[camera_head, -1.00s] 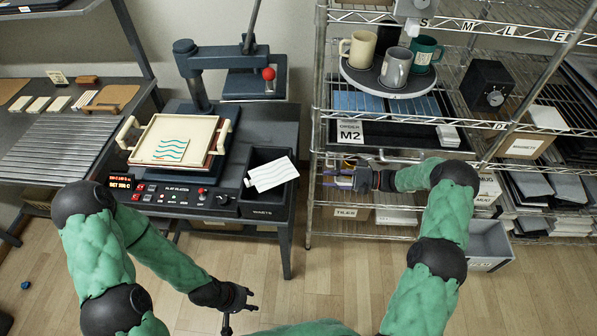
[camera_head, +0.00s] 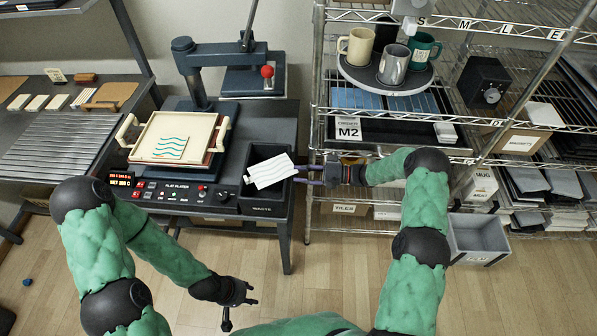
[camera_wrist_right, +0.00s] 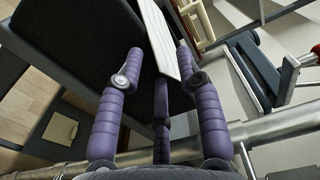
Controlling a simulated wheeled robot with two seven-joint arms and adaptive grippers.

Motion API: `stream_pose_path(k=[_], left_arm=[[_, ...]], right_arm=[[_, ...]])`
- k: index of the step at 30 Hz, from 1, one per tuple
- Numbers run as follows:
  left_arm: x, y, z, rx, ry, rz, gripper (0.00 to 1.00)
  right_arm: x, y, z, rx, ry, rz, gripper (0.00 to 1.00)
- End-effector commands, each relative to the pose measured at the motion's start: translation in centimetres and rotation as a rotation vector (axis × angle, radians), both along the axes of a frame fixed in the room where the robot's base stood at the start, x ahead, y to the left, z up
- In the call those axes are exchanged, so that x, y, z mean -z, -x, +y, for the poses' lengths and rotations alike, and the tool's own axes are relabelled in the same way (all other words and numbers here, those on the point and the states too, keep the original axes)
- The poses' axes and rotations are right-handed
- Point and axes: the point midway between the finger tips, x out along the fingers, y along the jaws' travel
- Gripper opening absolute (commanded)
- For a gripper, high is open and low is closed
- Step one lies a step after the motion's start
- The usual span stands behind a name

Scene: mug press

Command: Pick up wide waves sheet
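A white sheet with faint wavy lines (camera_head: 270,171) sticks up tilted from the dark bin at the right side of the press. It also shows in the right wrist view (camera_wrist_right: 160,38), pale and seen nearly edge-on. My right gripper (camera_head: 303,174) is at the sheet's right edge. In the right wrist view its purple fingers (camera_wrist_right: 157,68) are spread, with the sheet's near end between them; whether they touch it I cannot tell. Another sheet with teal waves (camera_head: 170,148) lies on the cream press platen. My left gripper (camera_head: 245,297) is open and empty, low above the floor.
The flat press (camera_head: 188,45) stands left of the bin (camera_head: 262,207). A wire shelf (camera_head: 312,130) stands close to the right, with mugs on a round tray (camera_head: 362,82) and boxes. My right forearm passes in front of the shelf.

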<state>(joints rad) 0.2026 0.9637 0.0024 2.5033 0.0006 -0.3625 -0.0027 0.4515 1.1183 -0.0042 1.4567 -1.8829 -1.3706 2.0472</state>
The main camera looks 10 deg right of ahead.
Motion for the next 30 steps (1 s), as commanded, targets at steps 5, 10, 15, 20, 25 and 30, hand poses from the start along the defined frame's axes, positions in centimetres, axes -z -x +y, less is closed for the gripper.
stream_pose_path(k=[5,10,15,20,25,30], left_arm=[[0.0,0.0,0.0,0.0,0.0,0.0,0.4],[0.0,0.0,0.0,0.0,0.0,0.0,0.4],[0.0,0.0,0.0,0.0,0.0,0.0,0.4],[0.0,0.0,0.0,0.0,0.0,0.0,0.4],[0.0,0.0,0.0,0.0,0.0,0.0,0.4],[-0.02,0.0,0.0,0.0,0.0,0.0,0.4]], right_arm=[[-0.03,-0.15,0.41,0.001,0.0,-0.001,0.36],[-0.03,-0.15,0.41,0.001,0.0,-0.001,0.36],[-0.03,-0.15,0.41,0.001,0.0,-0.001,0.21],[-0.03,-0.14,0.41,0.001,0.0,-0.001,0.0],[-0.03,-0.14,0.41,0.001,0.0,-0.001,0.0],[-0.06,-0.14,0.41,0.001,0.0,-0.001,0.0]])
